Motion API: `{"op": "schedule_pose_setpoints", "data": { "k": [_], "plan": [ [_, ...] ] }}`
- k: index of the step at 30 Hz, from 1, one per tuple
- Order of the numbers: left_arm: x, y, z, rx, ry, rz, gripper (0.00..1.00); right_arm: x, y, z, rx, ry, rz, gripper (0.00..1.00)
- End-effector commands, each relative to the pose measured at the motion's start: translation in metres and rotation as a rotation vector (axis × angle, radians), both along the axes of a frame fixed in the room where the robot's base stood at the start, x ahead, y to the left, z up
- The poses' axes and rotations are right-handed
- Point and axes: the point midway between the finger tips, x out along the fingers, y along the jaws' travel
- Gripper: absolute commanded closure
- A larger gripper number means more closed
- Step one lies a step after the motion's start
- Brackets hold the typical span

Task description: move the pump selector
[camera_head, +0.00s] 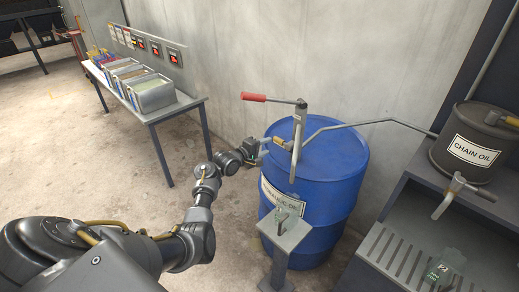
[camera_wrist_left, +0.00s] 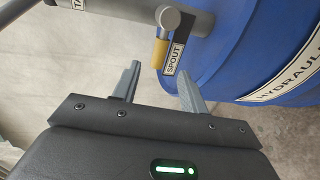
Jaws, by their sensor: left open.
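The pump selector is a small lever with a grey round hub and a yellow end. It shows in the left wrist view (camera_wrist_left: 160,52) and, small, on the pump in the head view (camera_head: 279,142). Its yellow end lies beside a label reading SPOUT; another label, partly cut off, starts with TA. My left gripper (camera_head: 262,146) is at the near left side of the pump, above the blue drum's edge. In the wrist view its two fingers (camera_wrist_left: 157,80) are apart and empty, with the yellow end just beyond the tips, roughly between them. My right gripper is not in view.
The hand pump (camera_head: 298,130) with a red handle (camera_head: 253,97) stands on the blue drum (camera_head: 335,175). A pipe runs right towards the chain oil drum (camera_head: 463,155). A small grey stand (camera_head: 284,237) is in front. A table (camera_head: 160,115) with bins is at left.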

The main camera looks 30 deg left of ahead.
Motion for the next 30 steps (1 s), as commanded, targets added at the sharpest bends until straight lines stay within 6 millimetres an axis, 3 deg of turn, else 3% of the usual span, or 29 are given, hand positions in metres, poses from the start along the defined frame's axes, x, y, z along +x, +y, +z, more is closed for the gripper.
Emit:
{"op": "schedule_pose_setpoints", "data": {
  "k": [3,9,30],
  "plan": [
    [-0.016,0.003,0.003,0.002,0.000,0.001,0.57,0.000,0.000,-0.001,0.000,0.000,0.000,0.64],
    [-0.029,0.006,0.005,0.000,0.001,0.000,0.57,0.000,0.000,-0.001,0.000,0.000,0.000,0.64],
    [-0.030,0.006,0.006,0.000,0.001,-0.001,0.57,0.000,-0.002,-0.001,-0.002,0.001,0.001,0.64]
  ]
}}
